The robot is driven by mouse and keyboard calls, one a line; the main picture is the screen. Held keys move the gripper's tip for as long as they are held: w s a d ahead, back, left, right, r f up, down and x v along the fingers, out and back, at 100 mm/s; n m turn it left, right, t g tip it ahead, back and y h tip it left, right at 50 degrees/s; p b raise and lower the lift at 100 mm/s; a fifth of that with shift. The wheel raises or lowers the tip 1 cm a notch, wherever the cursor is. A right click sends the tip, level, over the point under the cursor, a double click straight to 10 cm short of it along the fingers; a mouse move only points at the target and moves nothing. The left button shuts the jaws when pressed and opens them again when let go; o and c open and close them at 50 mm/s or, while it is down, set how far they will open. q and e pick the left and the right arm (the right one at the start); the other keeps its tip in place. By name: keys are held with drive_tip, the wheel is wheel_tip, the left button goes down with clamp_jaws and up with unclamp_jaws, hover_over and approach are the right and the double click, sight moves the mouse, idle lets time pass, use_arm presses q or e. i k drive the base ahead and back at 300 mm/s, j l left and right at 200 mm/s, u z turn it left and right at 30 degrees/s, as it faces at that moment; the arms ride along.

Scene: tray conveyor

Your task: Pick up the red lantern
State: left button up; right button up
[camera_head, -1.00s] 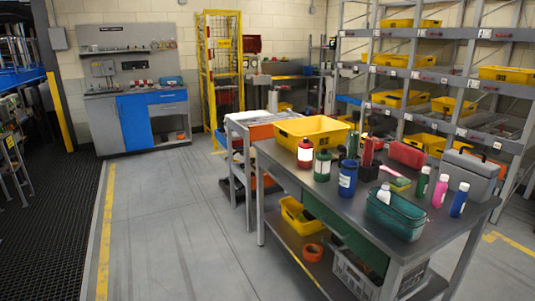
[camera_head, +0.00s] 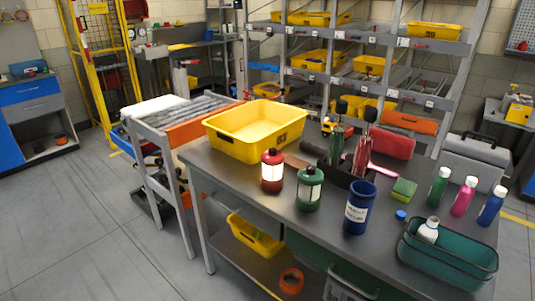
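The red lantern (camera_head: 272,171) stands upright on the grey workbench (camera_head: 226,166), near its left front edge, with a bright glowing panel. A green lantern (camera_head: 309,190) of like shape stands just to its right, apart from it. A yellow bin (camera_head: 222,139) sits behind the red lantern to the left. Neither of my grippers shows in the head view.
A blue labelled cup (camera_head: 360,207), a teal basket (camera_head: 452,265) and several bottles stand on the right part of the bench. A grey toolbox (camera_head: 472,163) is at the back right. A roller cart (camera_head: 160,137) adjoins the left end. Open floor lies front left.

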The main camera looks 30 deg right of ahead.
sight(272, 176)
drive_tip(key=i+j+z, duration=0.1)
drive_tip(key=i+z, duration=0.4)
drive_tip(key=i+j+z, duration=0.2)
drive_tip(key=z, duration=0.3)
drive_tip(key=i+j+z, duration=0.35)
drive_tip(key=z, duration=0.15)
drive_tip(key=i+j+z, duration=0.2)
drive_tip(key=j+z, duration=0.25)
drive_tip(key=j, duration=0.15)
drive_tip(key=i+j+z, duration=0.15)
drive_tip(key=j+z, duration=0.35)
drive_tip(key=k+l, duration=0.35)
drive_tip(key=l, duration=0.15)
